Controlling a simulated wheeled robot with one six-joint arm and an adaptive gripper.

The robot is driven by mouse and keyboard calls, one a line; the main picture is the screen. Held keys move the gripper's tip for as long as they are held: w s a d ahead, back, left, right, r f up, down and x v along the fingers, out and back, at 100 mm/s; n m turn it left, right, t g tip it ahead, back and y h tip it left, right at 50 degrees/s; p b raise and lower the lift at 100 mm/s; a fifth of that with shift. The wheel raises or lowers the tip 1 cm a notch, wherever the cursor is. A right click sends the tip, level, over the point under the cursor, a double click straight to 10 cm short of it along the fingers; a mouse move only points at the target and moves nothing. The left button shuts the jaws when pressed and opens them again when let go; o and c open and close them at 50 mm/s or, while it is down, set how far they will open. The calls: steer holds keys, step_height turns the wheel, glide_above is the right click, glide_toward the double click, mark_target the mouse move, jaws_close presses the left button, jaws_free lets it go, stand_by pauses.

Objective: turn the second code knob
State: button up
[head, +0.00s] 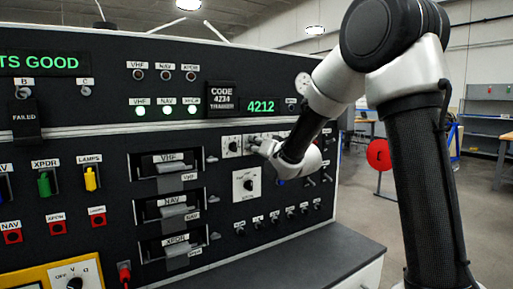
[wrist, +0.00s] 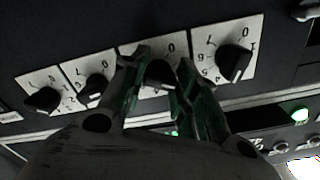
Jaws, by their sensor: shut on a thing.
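The code knobs are black, on square white dials in a row. The second code knob (wrist: 158,76) is third from the left in the wrist view, which shows the panel upside down. My gripper (wrist: 163,66) is shut on it, one finger on each side, hiding part of the knob and dial. The knob beside it on the right (wrist: 235,62) is free. In the head view my gripper (head: 258,143) reaches the knob row below the green code display (head: 261,106), which reads 4212. A plate (head: 222,98) left of the display reads CODE 4234.
Two more code knobs (wrist: 95,88) (wrist: 43,98) sit close on the left in the wrist view. A larger dial (head: 246,184) and small toggles (head: 272,217) lie below the row. Handled VHF, NAV and XPDR modules (head: 172,208) stand to the left.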

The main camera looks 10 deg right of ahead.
steer(key=o, duration=1)
steer(key=v, duration=1.2)
